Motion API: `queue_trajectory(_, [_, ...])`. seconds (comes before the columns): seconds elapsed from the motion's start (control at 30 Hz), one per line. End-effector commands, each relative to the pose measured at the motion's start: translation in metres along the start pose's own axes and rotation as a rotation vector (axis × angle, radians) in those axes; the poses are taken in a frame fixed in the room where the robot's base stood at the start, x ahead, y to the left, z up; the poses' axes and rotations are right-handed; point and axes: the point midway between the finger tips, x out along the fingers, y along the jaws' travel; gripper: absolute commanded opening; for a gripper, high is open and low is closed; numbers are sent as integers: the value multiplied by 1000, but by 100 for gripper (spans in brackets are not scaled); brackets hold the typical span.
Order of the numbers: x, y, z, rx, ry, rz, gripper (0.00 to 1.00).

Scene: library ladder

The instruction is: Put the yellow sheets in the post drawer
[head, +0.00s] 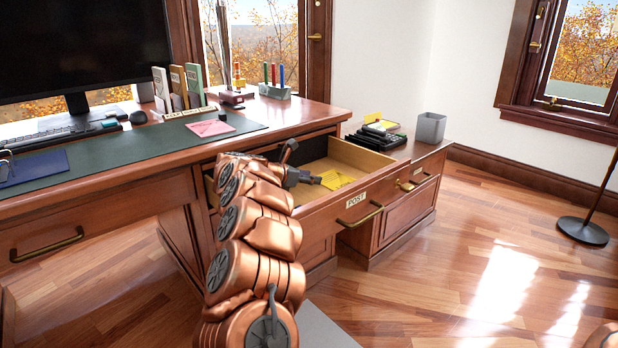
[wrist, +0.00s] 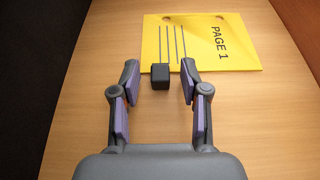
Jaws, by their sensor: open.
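The post drawer (head: 357,200), with a POST label on its front, stands pulled open under the desk. A yellow sheet (head: 337,181) lies flat on the drawer's floor; in the wrist view it (wrist: 202,42) reads PAGE 1. I cannot tell whether more sheets lie under it. A small black block (wrist: 160,77) sits at the sheet's near edge. My gripper (wrist: 159,75) is open inside the drawer, with its two fingers on either side of the block and apart from it. In the head view my arm hides part of the drawer.
A black tray (head: 376,138) with yellow and green items stands on the lower cabinet beside a grey bin (head: 431,128). A pink paper (head: 210,128) lies on the desk mat.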

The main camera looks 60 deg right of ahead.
Motion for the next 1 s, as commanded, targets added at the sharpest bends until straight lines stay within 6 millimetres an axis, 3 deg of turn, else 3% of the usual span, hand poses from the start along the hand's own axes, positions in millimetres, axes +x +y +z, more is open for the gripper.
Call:
queue_trajectory(0.17, [-8,1,4,0,1,3,45])
queue_trajectory(0.7, [-104,1,4,1,1,1,45])
queue_trajectory(1.0, [-121,0,3,0,1,0,45])
